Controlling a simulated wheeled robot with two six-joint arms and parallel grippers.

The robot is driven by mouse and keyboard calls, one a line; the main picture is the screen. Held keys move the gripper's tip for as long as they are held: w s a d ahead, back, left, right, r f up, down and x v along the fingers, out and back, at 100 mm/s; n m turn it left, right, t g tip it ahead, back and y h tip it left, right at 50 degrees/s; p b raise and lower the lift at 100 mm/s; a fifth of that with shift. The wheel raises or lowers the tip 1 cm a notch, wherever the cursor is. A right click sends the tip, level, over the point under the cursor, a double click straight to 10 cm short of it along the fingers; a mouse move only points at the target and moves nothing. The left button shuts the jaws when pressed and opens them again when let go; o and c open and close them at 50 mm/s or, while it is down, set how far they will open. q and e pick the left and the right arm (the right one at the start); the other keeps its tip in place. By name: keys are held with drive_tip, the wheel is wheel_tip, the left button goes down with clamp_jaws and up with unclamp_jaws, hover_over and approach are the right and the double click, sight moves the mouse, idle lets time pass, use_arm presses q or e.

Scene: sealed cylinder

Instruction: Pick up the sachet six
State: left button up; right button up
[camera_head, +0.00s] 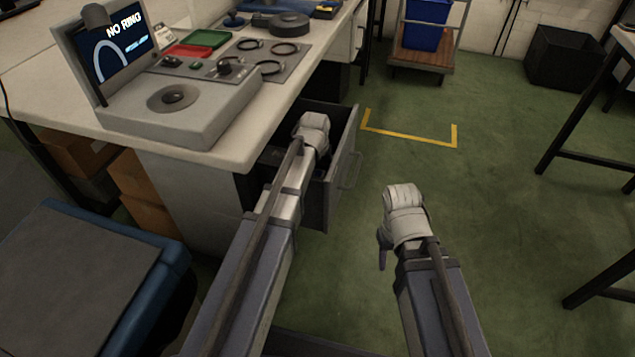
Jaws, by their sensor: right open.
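No sachet marked six can be made out in this view. An open drawer (343,172) sticks out from under the white workbench (130,137). My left arm reaches over this drawer, and my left gripper (312,135) is at its far part. The wrist hides the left fingers, so their opening and anything between them cannot be seen. The drawer's inside is dark and mostly hidden by the arm. My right gripper (384,255) is open over the green floor, to the right of the drawer and apart from it. Nothing shows in it.
On the bench stand a grey device with a "NO RING" screen (112,45), a red tray (188,50), a green tray (207,38) and a panel with black rings (285,49). A blue-edged seat (165,262) is at lower left.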

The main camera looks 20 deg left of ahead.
sight(317, 175)
use_arm(q)
drive_tip(key=shift+f, duration=0.2)
drive_tip(key=c, duration=1.2)
drive_tip(key=shift+c, duration=0.2)
drive_tip(key=shift+r, duration=0.1)
wheel_tip(317, 175, up, 10)
drive_tip(key=p, duration=1)
